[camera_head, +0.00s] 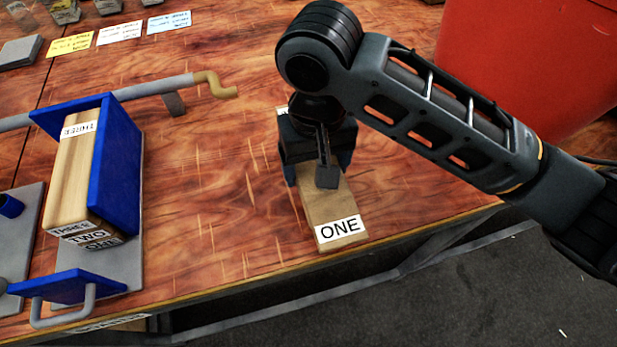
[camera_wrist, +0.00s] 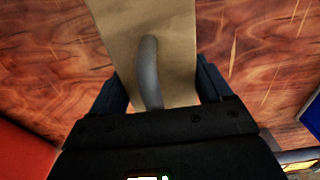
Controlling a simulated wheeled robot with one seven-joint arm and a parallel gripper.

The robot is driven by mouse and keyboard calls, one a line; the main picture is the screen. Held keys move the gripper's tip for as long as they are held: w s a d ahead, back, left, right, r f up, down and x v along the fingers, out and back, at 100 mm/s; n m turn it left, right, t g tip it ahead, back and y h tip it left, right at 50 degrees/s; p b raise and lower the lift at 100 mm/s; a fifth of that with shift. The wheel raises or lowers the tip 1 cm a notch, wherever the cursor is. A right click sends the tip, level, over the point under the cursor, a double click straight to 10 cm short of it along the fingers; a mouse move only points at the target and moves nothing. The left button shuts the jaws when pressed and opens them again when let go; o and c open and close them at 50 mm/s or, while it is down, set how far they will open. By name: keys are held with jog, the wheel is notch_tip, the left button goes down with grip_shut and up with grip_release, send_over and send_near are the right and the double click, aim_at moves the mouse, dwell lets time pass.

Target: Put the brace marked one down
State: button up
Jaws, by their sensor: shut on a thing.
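The brace marked ONE (camera_head: 333,208) is a flat wooden block with a white label at its near end. It lies at or just above the red-brown wooden table, near the front edge; I cannot tell whether it touches. My gripper (camera_head: 318,175) is over its middle, with the fingers on both sides of it, shut on it. In the wrist view the brace (camera_wrist: 170,40) runs between the two fingers of my gripper (camera_wrist: 165,95), and a grey curved part overlaps it. The middle of the brace is hidden under my gripper in the head view.
A blue press (camera_head: 118,160) at left holds wooden blocks (camera_head: 72,180) labelled THREE, TWO and ONE. A grey bar with a tan crank (camera_head: 215,84) lies behind. A large red container (camera_head: 530,60) stands at back right. Table left of the brace is clear.

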aim_at(308, 167)
jog(key=shift+s+a+f, duration=0.35)
jog(key=shift+a+f, duration=0.05)
jog(key=shift+a, duration=0.15)
jog(key=shift+f, duration=2)
jog(key=shift+f, duration=0.2)
jog(key=o, duration=1.5)
jog(key=shift+o, duration=0.2)
jog(key=shift+r, duration=0.15)
notch_tip(308, 167, up, 12)
jog(key=shift+r+p, duration=0.1)
jog(key=shift+p, duration=0.45)
